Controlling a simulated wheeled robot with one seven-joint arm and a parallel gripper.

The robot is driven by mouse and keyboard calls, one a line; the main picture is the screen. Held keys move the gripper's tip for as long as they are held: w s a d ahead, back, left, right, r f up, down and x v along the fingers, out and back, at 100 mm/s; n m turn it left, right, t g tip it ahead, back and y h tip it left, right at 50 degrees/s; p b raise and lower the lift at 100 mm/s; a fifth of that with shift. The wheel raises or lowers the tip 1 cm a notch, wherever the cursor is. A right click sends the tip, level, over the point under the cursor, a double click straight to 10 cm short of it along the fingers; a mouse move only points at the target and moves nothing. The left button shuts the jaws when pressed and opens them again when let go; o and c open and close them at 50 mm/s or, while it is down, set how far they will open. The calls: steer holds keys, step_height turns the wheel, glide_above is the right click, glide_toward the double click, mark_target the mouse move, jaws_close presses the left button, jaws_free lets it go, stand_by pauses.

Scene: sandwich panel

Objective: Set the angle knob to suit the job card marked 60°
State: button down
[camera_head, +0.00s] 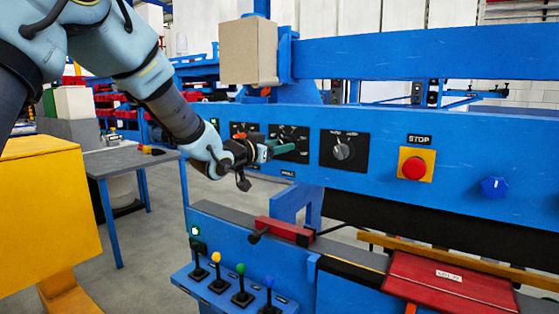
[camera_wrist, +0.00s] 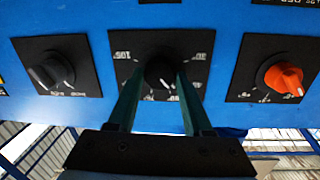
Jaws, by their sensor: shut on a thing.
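The angle knob (camera_wrist: 160,73) is dark and sits on a black dial plate (camera_wrist: 118,62) in the middle of the wrist view, which appears upside down. My gripper (camera_wrist: 158,78) has one green finger on each side of it and is shut on it. In the head view my gripper (camera_head: 272,149) reaches the same dial plate (camera_head: 289,137), above a small label (camera_head: 288,173) that seems to read "ANGLE". The fingers partly hide the knob and its scale, so its pointer setting cannot be read. I cannot make out a card marked 60°.
An orange knob (camera_wrist: 284,79) and a grey-black knob (camera_wrist: 54,70) flank the angle dial. A red stop button (camera_head: 414,167) and a blue knob (camera_head: 494,187) are farther right. Several levers (camera_head: 242,298) stand below. A red board (camera_head: 440,284) bears an unreadable label.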

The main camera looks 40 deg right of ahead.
steer(key=shift+f+m+y+b, duration=0.1)
steer(key=shift+m+y+b, duration=0.2)
steer(key=shift+m+b, duration=1.25)
steer(key=shift+c, duration=1.6)
jaws_free()
steer(key=shift+a, duration=0.1)
steer(key=s+a+b, duration=0.2)
steer(key=a, duration=0.8)
steer(key=shift+a+r, duration=0.25)
steer(key=shift+r, duration=0.2)
